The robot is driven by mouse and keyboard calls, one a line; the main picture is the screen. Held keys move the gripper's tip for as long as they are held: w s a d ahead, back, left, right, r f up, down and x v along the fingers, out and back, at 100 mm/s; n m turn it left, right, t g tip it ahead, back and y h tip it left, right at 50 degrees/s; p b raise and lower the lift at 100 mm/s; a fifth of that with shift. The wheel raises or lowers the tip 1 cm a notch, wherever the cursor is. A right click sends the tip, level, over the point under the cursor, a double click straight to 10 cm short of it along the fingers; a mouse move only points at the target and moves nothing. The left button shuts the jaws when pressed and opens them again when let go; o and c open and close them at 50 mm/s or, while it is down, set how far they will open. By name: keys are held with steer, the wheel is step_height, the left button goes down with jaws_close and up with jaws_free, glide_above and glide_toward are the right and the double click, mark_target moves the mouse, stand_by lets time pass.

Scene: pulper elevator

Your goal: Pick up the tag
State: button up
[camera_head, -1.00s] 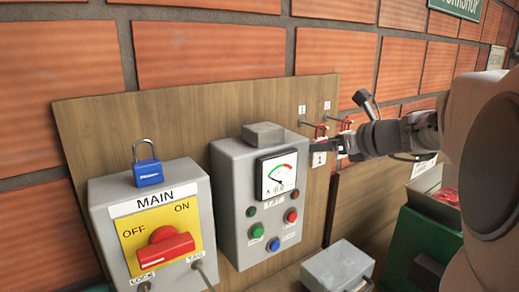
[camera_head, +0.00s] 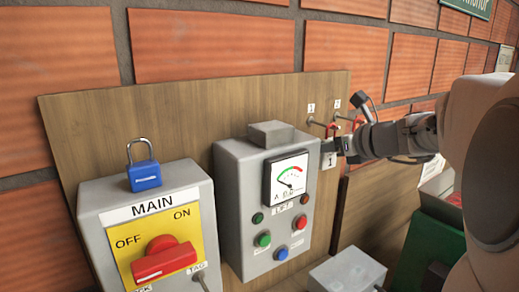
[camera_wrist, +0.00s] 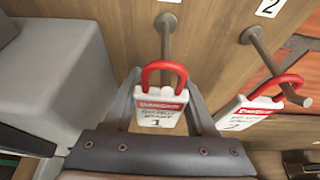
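The tag marked 1 (camera_wrist: 160,110) is white with a red DANGER band and a red loop. Its loop hangs over a metal peg (camera_wrist: 166,38) on the wooden board. In the head view this tag (camera_head: 329,160) is at the gripper's tip, right of the meter box. My gripper (camera_wrist: 163,95) has one finger on each side of the tag; the fingers look open, with the tag between them. In the head view my gripper (camera_head: 343,147) reaches in from the right. A second tag, marked 2 (camera_wrist: 240,113), hangs on the peg to the right.
A grey meter box (camera_head: 233,185) stands close left of the tags. Farther left is the MAIN switch box (camera_head: 100,205) with a red knob (camera_head: 163,259) and a blue padlock (camera_head: 144,174) on top. A grey box (camera_head: 345,272) and a green container (camera_head: 430,245) lie below.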

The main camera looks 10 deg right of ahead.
steer(key=c, duration=0.7)
steer(key=shift+r, duration=0.2)
